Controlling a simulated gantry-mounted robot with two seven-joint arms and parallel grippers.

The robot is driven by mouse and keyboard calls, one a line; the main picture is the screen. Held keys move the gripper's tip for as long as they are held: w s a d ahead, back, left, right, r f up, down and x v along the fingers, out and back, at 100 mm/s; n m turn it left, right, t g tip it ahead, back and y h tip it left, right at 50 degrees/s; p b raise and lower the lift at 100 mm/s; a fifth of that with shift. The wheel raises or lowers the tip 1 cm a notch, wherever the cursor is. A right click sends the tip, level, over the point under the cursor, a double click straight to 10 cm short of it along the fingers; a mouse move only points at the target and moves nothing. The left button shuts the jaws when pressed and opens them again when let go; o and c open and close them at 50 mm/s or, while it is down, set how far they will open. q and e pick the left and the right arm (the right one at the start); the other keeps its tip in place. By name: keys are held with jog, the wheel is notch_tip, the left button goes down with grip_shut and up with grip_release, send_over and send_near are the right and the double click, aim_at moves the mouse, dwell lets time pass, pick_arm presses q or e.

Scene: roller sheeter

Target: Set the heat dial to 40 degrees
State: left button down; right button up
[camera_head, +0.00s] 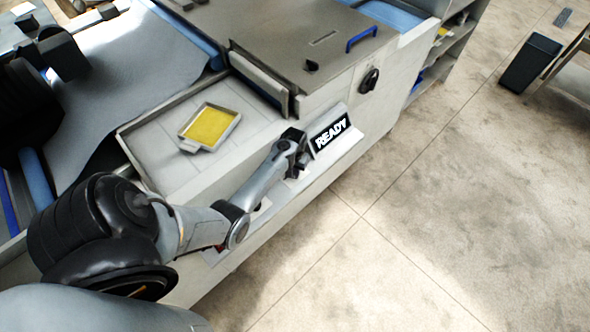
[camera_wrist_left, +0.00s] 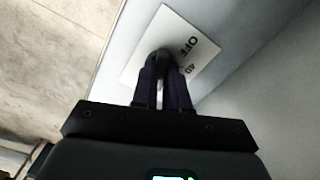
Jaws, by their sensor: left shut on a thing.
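The heat dial (camera_wrist_left: 163,55) is a dark knob on a white plate (camera_wrist_left: 186,26) printed with OFF and 40, seen in the left wrist view. My left gripper (camera_wrist_left: 162,72) has its two dark fingers shut on the knob. The fingers cover most of the knob, so I cannot tell where its pointer stands. In the head view my left gripper (camera_head: 296,147) is at the front panel, just left of a display (camera_head: 330,132) that reads READY. The gripper hides the dial there. My right gripper is not in view.
A yellow sheet lies in a small metal tray (camera_head: 186,133) on the machine's bed behind my left arm. A black rotary knob (camera_head: 369,80) is on the front face to the right. A blue handle (camera_head: 362,38) is on the top cover. The floor in front is clear.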

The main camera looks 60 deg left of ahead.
pick_arm(q)
jog(key=n+p, duration=0.2)
jog(key=n, duration=0.1)
jog(key=shift+r+p, duration=0.15)
jog(key=shift+p, duration=0.15)
jog(key=n+p, duration=0.1)
jog(key=n, duration=0.4)
jog(key=shift+p, duration=0.35)
jog(key=n, duration=0.4)
jog(key=shift+w, duration=0.1)
jog(key=n, duration=0.3)
jog(key=shift+f+n, duration=0.2)
jog(key=shift+n, duration=1.1)
jog(key=c, duration=1.1)
grip_release()
jog(key=shift+c, duration=0.2)
